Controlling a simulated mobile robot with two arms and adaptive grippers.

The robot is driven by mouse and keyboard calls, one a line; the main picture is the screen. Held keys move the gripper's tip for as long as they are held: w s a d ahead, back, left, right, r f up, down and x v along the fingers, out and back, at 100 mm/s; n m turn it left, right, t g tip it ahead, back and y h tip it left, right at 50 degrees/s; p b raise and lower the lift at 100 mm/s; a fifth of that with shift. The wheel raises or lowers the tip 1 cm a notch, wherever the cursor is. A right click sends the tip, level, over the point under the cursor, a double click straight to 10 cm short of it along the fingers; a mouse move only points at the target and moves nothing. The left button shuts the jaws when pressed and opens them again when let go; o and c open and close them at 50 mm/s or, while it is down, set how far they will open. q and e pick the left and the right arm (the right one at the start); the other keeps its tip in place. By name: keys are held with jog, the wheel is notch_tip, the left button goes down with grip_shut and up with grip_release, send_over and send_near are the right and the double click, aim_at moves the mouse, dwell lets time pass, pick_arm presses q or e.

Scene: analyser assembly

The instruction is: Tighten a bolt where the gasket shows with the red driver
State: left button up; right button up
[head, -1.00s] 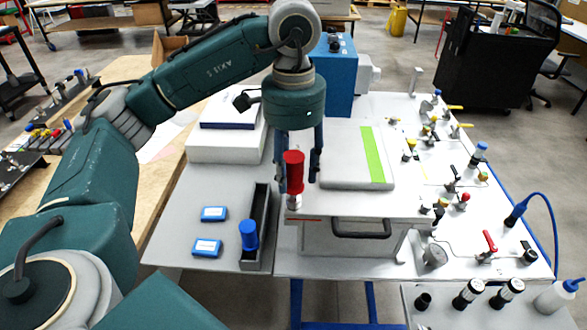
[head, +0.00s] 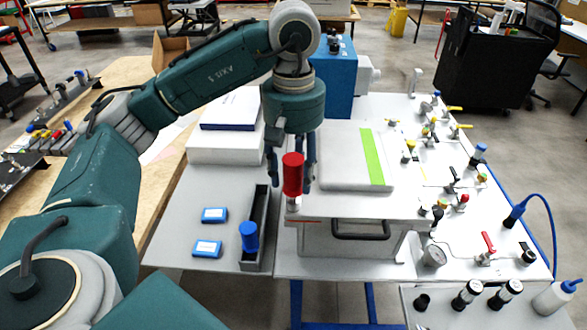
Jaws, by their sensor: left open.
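The red driver (head: 293,175) stands upright on the front left corner of the white analyser box (head: 370,207), its tip down on a small metallic bolt head. A thin red line of gasket (head: 303,220) shows at the lid's edge just below it. My left gripper (head: 290,180) is open, its fingers pointing down. One finger is left of the red handle and the other is behind it to the right, partly hidden by it. I cannot tell whether they touch it. My right gripper is not in view.
A blue driver (head: 249,236) stands in a black tray (head: 262,215) on the left. Two blue boxes (head: 208,248) lie beside it. A grey panel with a green strip (head: 371,155) lies on the lid. Valves and a gauge (head: 434,256) crowd the right.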

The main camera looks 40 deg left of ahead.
pick_arm(q)
jog(key=n, duration=0.5)
jog(key=shift+n, duration=0.3)
jog(key=n, duration=0.3)
grip_shut()
jog(key=m, duration=0.6)
jog(key=shift+m, duration=0.4)
jog(key=m, duration=0.6)
jog(key=shift+m, duration=0.4)
grip_release()
jog(key=shift+c, duration=0.5)
